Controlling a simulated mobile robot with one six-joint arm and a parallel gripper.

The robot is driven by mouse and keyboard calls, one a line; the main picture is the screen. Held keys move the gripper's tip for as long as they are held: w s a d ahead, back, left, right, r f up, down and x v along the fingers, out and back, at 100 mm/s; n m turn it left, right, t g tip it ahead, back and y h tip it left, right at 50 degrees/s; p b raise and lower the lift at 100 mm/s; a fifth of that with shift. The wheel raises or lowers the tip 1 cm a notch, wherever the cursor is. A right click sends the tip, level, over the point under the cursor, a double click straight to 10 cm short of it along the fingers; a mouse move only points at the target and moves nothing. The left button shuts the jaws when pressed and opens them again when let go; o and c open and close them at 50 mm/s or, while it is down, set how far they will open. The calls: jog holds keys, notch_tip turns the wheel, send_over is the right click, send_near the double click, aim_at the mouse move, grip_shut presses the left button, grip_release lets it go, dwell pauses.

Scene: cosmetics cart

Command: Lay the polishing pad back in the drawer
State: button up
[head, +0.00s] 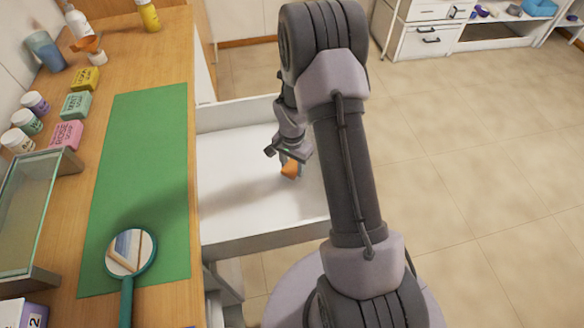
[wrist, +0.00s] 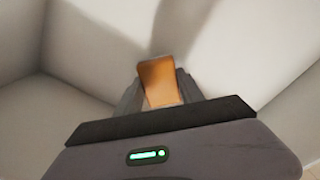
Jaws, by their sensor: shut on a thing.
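The polishing pad (head: 291,170) is a small orange block. My gripper (head: 283,163) is shut on it, inside the outline of the open white drawer (head: 225,175). In the wrist view the pad (wrist: 160,82) sticks out between the two fingers of my gripper (wrist: 160,92), with the white drawer floor and walls (wrist: 75,55) around it. I cannot tell whether the pad touches the drawer floor. The drawer is pulled out from the wooden counter and looks otherwise empty. My arm hides part of its right side.
The counter (head: 125,60) to the left holds a green mat (head: 140,180), a hand mirror (head: 131,254), a glass case (head: 35,215), soap boxes (head: 76,105), jars and bottles. A white cabinet (head: 430,35) stands at the back. The tiled floor (head: 480,150) to the right is clear.

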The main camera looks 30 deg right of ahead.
aim_at(292, 166)
jog(key=shift+w+d+f, duration=0.15)
jog(key=shift+w+d, duration=0.15)
jog(key=shift+w, duration=0.35)
jog(key=shift+w+d+f, duration=0.15)
jog(key=shift+w+d, duration=0.15)
jog(key=shift+w, duration=0.3)
notch_tip(292, 166, down, 3)
jog(key=shift+f+b, duration=0.2)
jog(key=shift+b, duration=1)
jog(key=shift+r, duration=0.15)
jog(key=o, duration=1.3)
